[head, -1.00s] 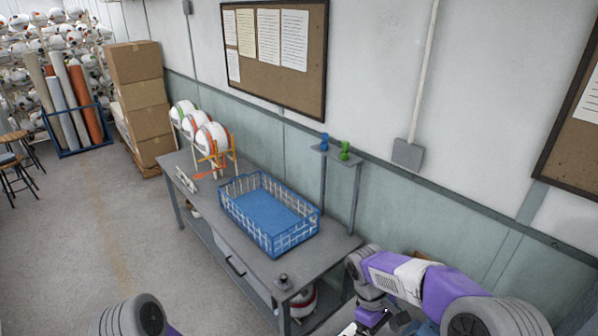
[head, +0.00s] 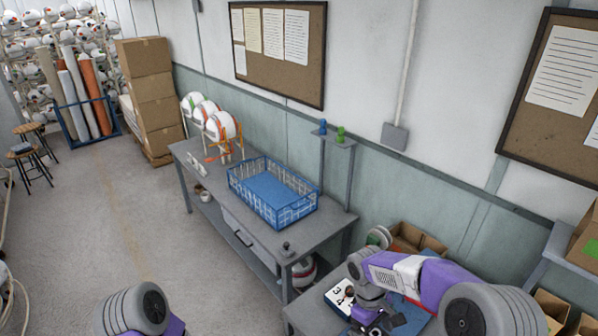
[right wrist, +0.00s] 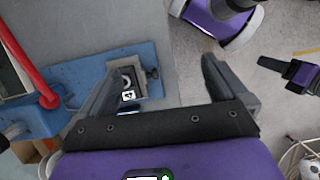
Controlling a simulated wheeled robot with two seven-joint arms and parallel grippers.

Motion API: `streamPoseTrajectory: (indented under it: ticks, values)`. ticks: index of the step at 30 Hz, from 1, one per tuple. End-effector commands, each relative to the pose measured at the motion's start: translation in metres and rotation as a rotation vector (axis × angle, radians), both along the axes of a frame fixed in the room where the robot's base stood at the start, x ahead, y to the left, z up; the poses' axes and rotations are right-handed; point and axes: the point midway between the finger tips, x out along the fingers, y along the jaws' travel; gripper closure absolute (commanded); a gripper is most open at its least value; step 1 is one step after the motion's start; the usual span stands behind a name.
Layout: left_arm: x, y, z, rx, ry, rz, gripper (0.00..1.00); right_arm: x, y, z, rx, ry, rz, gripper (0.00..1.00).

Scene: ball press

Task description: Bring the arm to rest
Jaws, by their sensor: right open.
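My right gripper (head: 376,325) is at the bottom of the head view, above the near bench on the right. In the right wrist view its two fingers (right wrist: 163,67) stand wide apart with nothing between them. Below them are a blue press-like fixture (right wrist: 75,80) with a red lever (right wrist: 35,70) and a small grey box-shaped seat (right wrist: 135,82). In the head view only my left arm's upper part shows at the bottom left. A black and purple part that looks like my left gripper (right wrist: 290,70) shows at the right wrist view's right edge; its jaws are unclear.
A grey table (head: 200,170) holds a blue wire basket (head: 270,195) and a rack of white balls (head: 218,126). Open floor (head: 95,220) lies to the left.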

Motion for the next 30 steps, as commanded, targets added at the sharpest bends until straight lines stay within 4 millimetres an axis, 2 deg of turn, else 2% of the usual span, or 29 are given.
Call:
streamPoseTrajectory:
  ticks: [1,10,14,18,24,29,30]
  values:
    - [0.001,0.000,0.000,0.000,-0.002,0.000,0.57,-0.003,0.004,-0.014,0.023,0.002,-0.012,0.01]
    - [0.001,0.000,0.000,0.000,-0.002,0.000,0.57,-0.026,0.037,-0.092,0.190,-0.029,-0.153,0.01]
    - [0.001,0.000,0.000,0.000,-0.001,-0.001,0.57,-0.048,0.057,-0.135,0.284,-0.049,-0.285,0.01]
    - [0.001,0.000,0.000,0.000,-0.002,0.000,0.57,-0.077,0.078,-0.178,0.371,-0.085,-0.489,0.01]
    - [0.001,0.000,0.000,0.000,-0.002,0.000,0.57,-0.115,0.090,-0.215,0.412,-0.155,-0.779,0.01]
    - [0.001,0.000,0.000,0.000,-0.002,0.000,0.57,-0.144,0.087,-0.230,0.389,-0.216,-0.980,0.01]
    - [0.002,0.000,-0.019,0.000,-0.003,0.000,0.57,-0.138,0.087,-0.248,0.394,-0.223,-0.967,0.01]
